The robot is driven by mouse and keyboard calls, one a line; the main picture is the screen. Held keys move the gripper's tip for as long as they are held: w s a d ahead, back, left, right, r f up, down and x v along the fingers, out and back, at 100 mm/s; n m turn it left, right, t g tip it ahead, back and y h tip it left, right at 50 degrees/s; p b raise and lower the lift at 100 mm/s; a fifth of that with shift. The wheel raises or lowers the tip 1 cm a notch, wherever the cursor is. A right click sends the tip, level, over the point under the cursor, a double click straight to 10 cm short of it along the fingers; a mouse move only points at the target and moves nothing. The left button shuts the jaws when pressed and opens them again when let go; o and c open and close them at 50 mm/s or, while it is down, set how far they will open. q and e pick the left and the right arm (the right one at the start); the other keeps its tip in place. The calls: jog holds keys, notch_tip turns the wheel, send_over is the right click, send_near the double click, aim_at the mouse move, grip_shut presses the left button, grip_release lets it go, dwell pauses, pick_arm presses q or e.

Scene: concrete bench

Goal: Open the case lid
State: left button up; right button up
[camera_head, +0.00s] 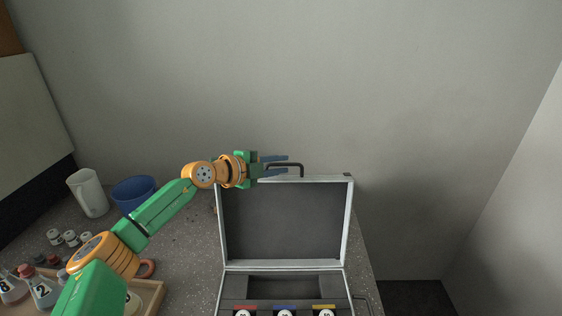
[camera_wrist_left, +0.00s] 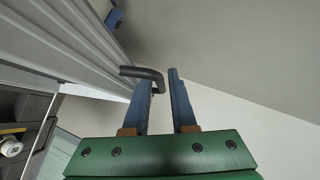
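The silver case (camera_head: 222,292) stands open on the bench, its grey-lined lid (camera_head: 282,222) raised upright. The dark lid handle (camera_head: 302,170) is on the lid's top edge. My left gripper (camera_head: 276,164) is at that top edge, by the handle. In the left wrist view, the blue fingers (camera_wrist_left: 162,98) are apart with a gap between them. The handle (camera_wrist_left: 140,72) crosses at the left finger's tip, and its end shows in the gap. I cannot tell whether they touch. The ribbed lid shell (camera_wrist_left: 65,40) is at the left. My right gripper is not in view.
A blue bowl (camera_head: 133,190) and a white beaker (camera_head: 88,194) stand at the back left. Several small jars and flasks (camera_head: 36,284) are at the front left, by a wooden tray (camera_head: 153,294). Walls are behind and to the right of the bench.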

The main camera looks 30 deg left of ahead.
pick_arm(q)
jog(key=shift+w+d+f, duration=0.1)
jog(key=shift+w, duration=0.1)
jog(key=shift+c, duration=0.2)
grip_shut()
dwell(1.2)
